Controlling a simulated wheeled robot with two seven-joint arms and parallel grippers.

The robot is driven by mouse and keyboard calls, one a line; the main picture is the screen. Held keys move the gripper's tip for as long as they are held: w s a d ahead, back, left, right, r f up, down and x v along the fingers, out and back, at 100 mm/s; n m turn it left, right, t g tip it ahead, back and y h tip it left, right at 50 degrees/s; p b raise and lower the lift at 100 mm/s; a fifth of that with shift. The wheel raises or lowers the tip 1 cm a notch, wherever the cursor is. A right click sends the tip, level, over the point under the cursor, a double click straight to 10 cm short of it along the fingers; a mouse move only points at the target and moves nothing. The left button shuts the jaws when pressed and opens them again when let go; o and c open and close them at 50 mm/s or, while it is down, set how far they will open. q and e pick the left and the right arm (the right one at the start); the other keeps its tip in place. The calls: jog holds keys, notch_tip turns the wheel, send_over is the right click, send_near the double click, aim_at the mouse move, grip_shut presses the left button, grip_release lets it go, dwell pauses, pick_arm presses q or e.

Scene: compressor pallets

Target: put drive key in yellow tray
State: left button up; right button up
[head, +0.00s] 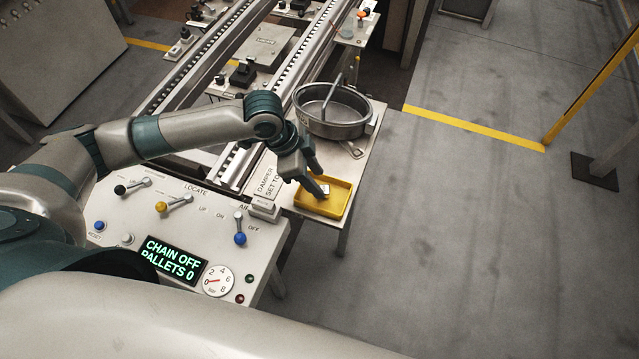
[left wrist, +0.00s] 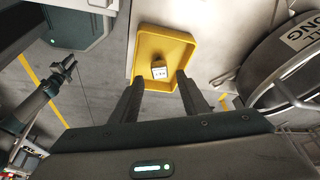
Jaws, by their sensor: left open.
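The yellow tray (head: 337,213) lies on the light side table, at the near end of it. In the left wrist view the tray (left wrist: 186,41) shows whole. A small pale block with dark marks on its face, likely the drive key (left wrist: 159,72), lies in the tray; it also shows in the head view (head: 325,189). My left gripper (head: 316,183) is open above the tray. Its fingers (left wrist: 157,88) point at the tray on either side of the block, with nothing held between them. A small gripper (left wrist: 66,68), seemingly my right one, shows in the left wrist view; its jaws are unclear.
A round metal pan (head: 334,124) stands behind the tray. A white block (head: 264,207) labelled DAMPER SET TO stands left of it. The control panel (head: 118,213) with levers and a display is nearer. Conveyor rails (head: 185,84) run behind. Floor at the right is clear.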

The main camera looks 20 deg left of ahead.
pick_arm(q)
jog(key=b+v, duration=0.2)
jog(key=v, duration=0.6)
jog(key=shift+a+r, duration=0.15)
jog(key=shift+r, duration=0.15)
